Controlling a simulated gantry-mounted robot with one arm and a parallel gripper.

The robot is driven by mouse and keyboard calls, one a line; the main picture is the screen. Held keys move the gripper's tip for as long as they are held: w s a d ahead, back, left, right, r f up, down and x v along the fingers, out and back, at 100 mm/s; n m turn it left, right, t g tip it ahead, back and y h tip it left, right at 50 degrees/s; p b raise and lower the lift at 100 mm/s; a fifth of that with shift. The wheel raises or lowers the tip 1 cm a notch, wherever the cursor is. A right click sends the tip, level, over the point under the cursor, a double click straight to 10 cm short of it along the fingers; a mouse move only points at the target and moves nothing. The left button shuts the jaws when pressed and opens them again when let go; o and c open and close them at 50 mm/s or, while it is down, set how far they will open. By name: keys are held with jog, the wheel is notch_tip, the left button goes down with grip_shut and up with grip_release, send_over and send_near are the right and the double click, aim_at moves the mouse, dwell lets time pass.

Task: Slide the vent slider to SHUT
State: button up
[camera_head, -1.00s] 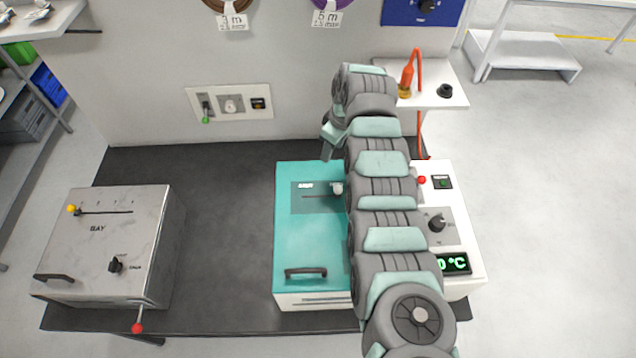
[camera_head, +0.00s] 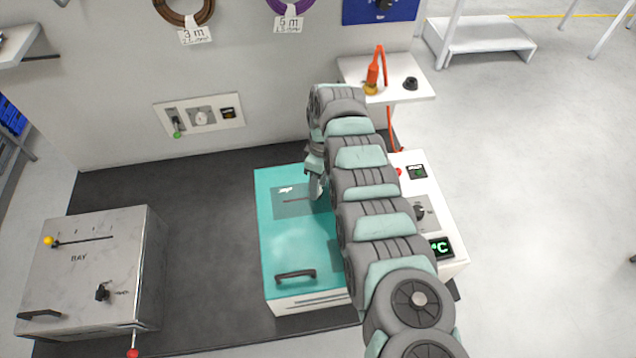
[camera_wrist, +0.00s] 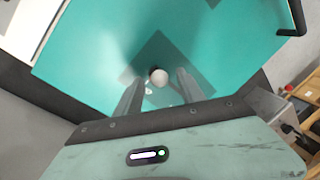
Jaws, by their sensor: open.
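The teal box (camera_head: 290,245) has a darker plate (camera_head: 280,209) on top with a thin slot (camera_head: 297,200) and a small white label (camera_head: 285,189), too small to read surely. The round pale slider knob (camera_wrist: 158,77) shows in the wrist view. My gripper (camera_head: 316,188) is at the right end of the visible slot and hides the knob in the head view. In the wrist view my gripper (camera_wrist: 158,86) is open, with one finger on each side of the knob. I cannot tell whether either finger touches it.
A black handle (camera_head: 296,275) is at the teal box's front. A white panel (camera_head: 432,215) with a dial and display adjoins on the right, partly behind my arm. The grey BAY box (camera_head: 85,270) stands left. Bare dark bench (camera_head: 205,230) lies between the boxes.

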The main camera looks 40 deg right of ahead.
jog(key=shift+f, duration=0.45)
grip_shut()
jog(key=shift+r, duration=0.1)
dwell(1.0)
